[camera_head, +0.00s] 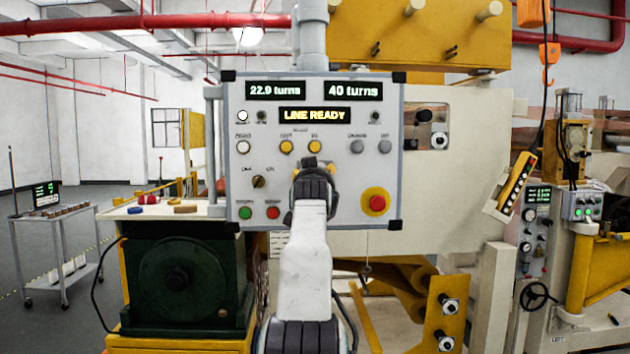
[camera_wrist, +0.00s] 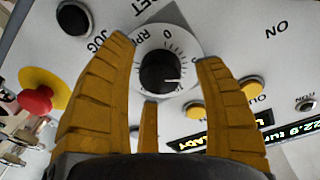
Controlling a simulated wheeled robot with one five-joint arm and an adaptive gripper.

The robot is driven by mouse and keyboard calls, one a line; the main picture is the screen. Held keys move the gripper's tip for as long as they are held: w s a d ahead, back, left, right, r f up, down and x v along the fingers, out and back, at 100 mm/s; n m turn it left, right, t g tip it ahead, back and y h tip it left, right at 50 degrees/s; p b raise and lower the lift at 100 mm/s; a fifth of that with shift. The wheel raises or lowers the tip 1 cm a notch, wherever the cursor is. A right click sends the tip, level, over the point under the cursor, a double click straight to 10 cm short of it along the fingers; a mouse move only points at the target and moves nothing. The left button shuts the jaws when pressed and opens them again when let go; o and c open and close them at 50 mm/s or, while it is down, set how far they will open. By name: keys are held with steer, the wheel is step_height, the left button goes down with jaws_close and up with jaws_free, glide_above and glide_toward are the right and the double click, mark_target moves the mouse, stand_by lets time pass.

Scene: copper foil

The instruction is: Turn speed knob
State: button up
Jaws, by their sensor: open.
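The speed knob (camera_wrist: 159,72) is a round black knob with a white pointer line, set in a white dial marked RPM on the grey control panel (camera_wrist: 240,25). In the wrist view it sits between the yellow fingers of my gripper (camera_wrist: 164,60). The fingers are spread, with a visible gap on both sides of the knob. The pointer line points to the right in that view. In the head view my gripper (camera_head: 315,167) is in front of the middle of the panel (camera_head: 240,190) and hides the knob.
A red emergency stop button (camera_head: 376,202) on a yellow base is right of my gripper. Green (camera_head: 245,212) and red (camera_head: 273,212) buttons are to its lower left. A black selector (camera_head: 258,181) is at left. The display (camera_head: 314,115) above reads LINE READY.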

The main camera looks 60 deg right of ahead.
steer(key=shift+c, duration=0.3)
steer(key=c, duration=1.2)
steer(key=shift+o, duration=0.2)
steer(key=shift+a, duration=0.1)
steer(key=shift+r+n+t+p, duration=0.1)
steer(key=shift+n+t+p, duration=0.25)
steer(key=shift+n, duration=2.55)
steer(key=o, duration=1.2)
